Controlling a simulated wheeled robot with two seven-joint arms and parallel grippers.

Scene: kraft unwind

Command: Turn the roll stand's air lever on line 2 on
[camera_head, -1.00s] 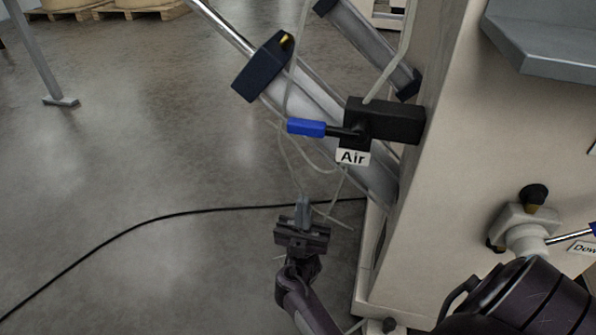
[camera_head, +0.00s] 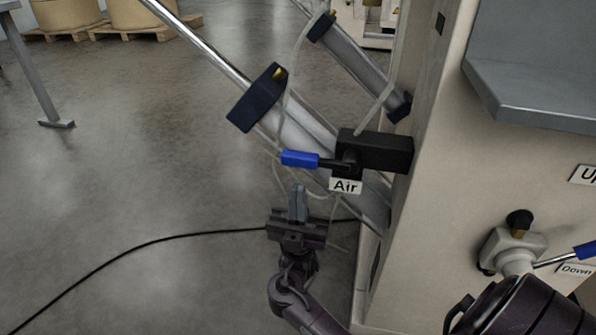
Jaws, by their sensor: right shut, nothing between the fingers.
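The air lever (camera_head: 301,159) has a blue grip and points left from a black valve block (camera_head: 385,152) on the side of the beige stand. A white "Air" label (camera_head: 345,186) sits just under it. My right gripper (camera_head: 298,188) is below the lever's blue grip, pointing up, with its fingers shut and empty. A small gap shows between the fingertips and the lever. My left gripper is not in view.
Silver cylinders (camera_head: 300,130) and thin pale hoses run behind the lever. A second valve with a blue lever (camera_head: 584,251) and a "Down" label is at the lower right. A black cable (camera_head: 150,243) lies on the open floor at left.

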